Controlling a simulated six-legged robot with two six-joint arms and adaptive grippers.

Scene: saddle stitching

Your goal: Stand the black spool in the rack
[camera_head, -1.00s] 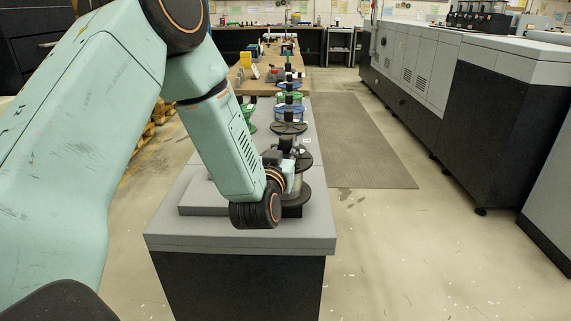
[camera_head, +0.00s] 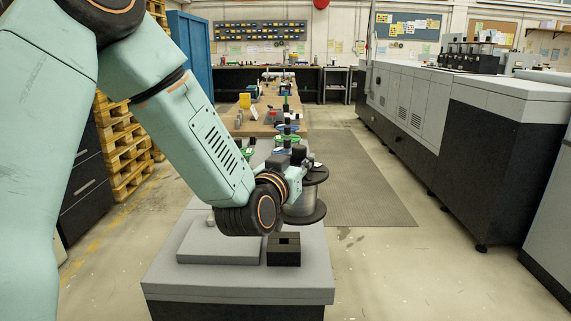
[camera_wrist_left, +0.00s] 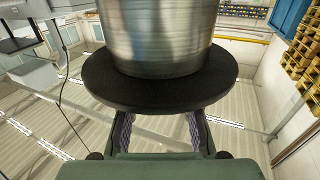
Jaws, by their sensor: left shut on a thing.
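The black spool (camera_head: 302,203), with black end discs and a silver-grey winding, is held up off the bench in the head view, close to upright. My left gripper (camera_head: 300,176) is shut on it, partly hidden by my wrist. In the left wrist view the spool's winding (camera_wrist_left: 160,38) and one black disc (camera_wrist_left: 160,88) fill the upper middle, with the gripper's fingers (camera_wrist_left: 158,133) partly hidden by the disc. Blue (camera_head: 288,127) and green (camera_head: 248,153) spools stand farther back, partly covered by my arm. I cannot make out the rack clearly. My right gripper is not in view.
A black block with a square hole (camera_head: 285,250) stands at the near end of the grey bench (camera_head: 240,282), beside a low grey slab (camera_head: 218,243). A wooden table (camera_head: 262,122) lies beyond. The floor to the right is open up to a large grey machine (camera_head: 490,130).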

